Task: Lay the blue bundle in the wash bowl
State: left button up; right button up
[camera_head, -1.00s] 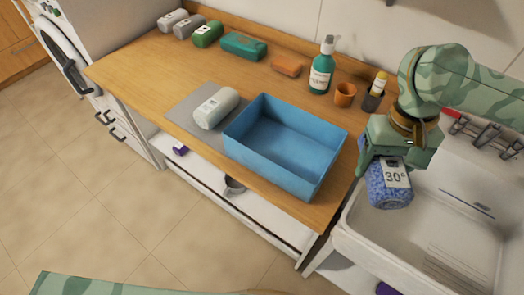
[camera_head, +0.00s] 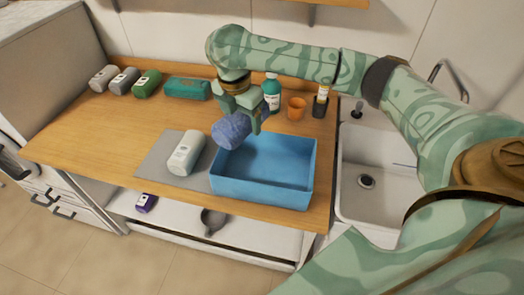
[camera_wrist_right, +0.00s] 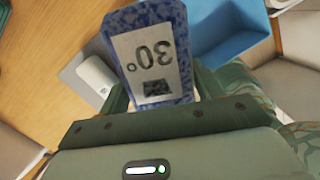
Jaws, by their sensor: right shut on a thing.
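The blue bundle (camera_head: 231,129) is a speckled blue roll. It also shows in the right wrist view (camera_wrist_right: 115,32), where its white label reads 30°. My right gripper (camera_head: 246,112) is shut on it and holds it above the left back corner of the blue wash bowl (camera_head: 264,188). The bowl is a rectangular open tub on the wooden counter, and it also shows in the right wrist view (camera_wrist_right: 236,52). The bundle hides part of the bowl's back left rim. My left gripper is in neither current view.
A whitish bundle (camera_head: 186,153) lies on a grey mat (camera_head: 152,165) left of the bowl. Behind stand a teal bottle (camera_head: 272,93), an orange cup (camera_head: 297,108) and a dark holder (camera_head: 319,107). Grey, green and teal bundles line the back left. The sink (camera_head: 365,205) is at right.

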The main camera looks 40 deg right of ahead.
jog(key=b, duration=0.6)
send_over(248, 171)
notch_tip(248, 171, down, 13)
jog(key=shift+s+a+r, duration=0.1)
jog(key=shift+a, duration=0.05)
notch_tip(248, 171, down, 5)
jog(key=b, duration=0.2)
jog(key=shift+f+b, duration=0.2)
jog(key=shift+b, duration=0.15)
pick_arm(q)
notch_tip(248, 171, down, 9)
jog(key=s, duration=0.2)
jog(key=shift+a+r+g, duration=0.2)
jog(key=shift+g, duration=0.1)
pick_arm(e)
jog(key=shift+r, duration=0.15)
jog(key=o, duration=0.9)
pick_arm(q)
notch_tip(248, 171, up, 6)
jog(key=w+p, duration=0.1)
jog(key=p, duration=0.5)
jog(key=shift+w+r+p, duration=0.15)
jog(key=shift+p, duration=0.15)
pick_arm(e)
jog(key=r, duration=0.4)
jog(key=a+r, duration=0.1)
jog(key=r, duration=0.7)
jog(key=shift+s+a, duration=0.2)
jog(key=shift+s, duration=0.1)
